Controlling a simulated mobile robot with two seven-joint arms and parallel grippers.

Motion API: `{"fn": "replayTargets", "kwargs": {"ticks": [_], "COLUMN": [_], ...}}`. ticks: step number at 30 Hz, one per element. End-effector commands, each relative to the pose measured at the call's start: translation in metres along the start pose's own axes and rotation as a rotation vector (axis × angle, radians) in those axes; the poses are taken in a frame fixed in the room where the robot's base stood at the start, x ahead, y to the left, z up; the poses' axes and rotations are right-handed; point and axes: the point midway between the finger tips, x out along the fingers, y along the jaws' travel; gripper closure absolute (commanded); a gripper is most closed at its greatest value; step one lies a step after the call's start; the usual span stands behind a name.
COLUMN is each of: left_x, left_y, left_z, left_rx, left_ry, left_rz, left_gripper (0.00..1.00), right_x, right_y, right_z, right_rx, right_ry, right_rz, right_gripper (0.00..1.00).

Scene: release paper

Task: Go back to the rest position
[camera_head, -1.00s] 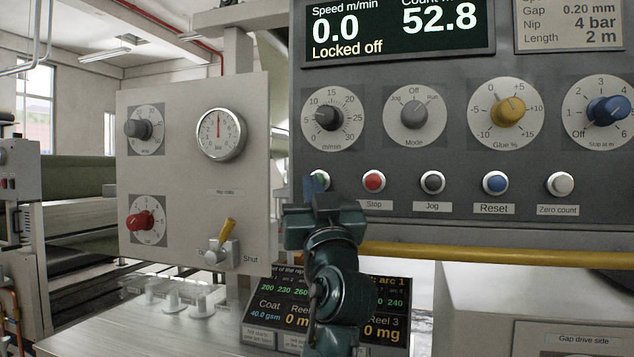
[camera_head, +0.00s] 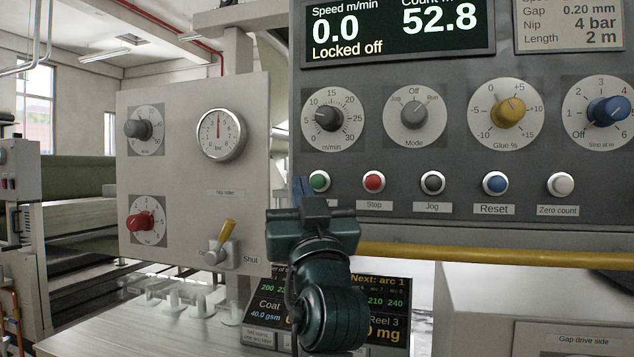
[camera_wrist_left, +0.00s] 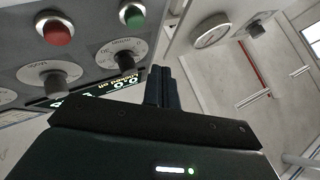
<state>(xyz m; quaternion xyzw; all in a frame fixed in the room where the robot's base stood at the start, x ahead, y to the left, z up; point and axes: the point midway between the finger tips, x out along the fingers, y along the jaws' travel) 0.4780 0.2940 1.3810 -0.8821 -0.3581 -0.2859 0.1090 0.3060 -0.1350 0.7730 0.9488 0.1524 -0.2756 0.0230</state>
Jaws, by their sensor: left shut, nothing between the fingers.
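My left gripper (camera_head: 304,190) is in front of the lower left corner of the control panel (camera_head: 462,125), just left of and below the green button (camera_head: 319,181). Its fingers are shut and hold nothing. In the left wrist view the closed dark fingers (camera_wrist_left: 160,86) stand together, apart from the green button (camera_wrist_left: 132,16) and the red button (camera_wrist_left: 56,30). The panel display (camera_head: 397,30) reads 0.0 speed, count 52.8 and "Locked off". My right gripper does not show in either view.
A side panel (camera_head: 190,200) carries a gauge (camera_head: 220,135), a red knob (camera_head: 141,221) and a yellow-handled valve (camera_head: 222,242). A yellow rail (camera_head: 480,254) runs below the control panel. A lower screen (camera_head: 270,310) is partly hidden behind my left arm.

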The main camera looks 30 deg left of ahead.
Motion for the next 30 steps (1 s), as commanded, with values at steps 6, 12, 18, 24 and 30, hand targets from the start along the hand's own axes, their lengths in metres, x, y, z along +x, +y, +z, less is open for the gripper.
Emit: {"fn": "replayTargets", "kwargs": {"ticks": [6,12,18,24,30], "left_x": [0.0,0.0,-0.001,-0.031,-0.119], "left_y": [0.0,0.0,0.001,0.013,0.02], "left_z": [0.0,0.0,0.004,0.076,0.199], "left_rx": [0.0,0.001,0.003,0.043,0.127], "left_ry": [0.0,0.0,-0.008,-0.189,-0.556], "left_rz": [0.0,0.0,0.004,0.104,0.305], "left_gripper": [1.0,1.0,1.0,1.0,1.0], "right_x": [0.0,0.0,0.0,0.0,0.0], "right_y": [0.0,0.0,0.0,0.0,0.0], "right_z": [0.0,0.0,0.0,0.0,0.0], "right_rx": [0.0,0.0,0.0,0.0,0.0], "right_ry": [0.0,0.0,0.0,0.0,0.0], "right_rz": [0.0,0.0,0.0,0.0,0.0], "right_gripper": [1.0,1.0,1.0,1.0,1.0]}}
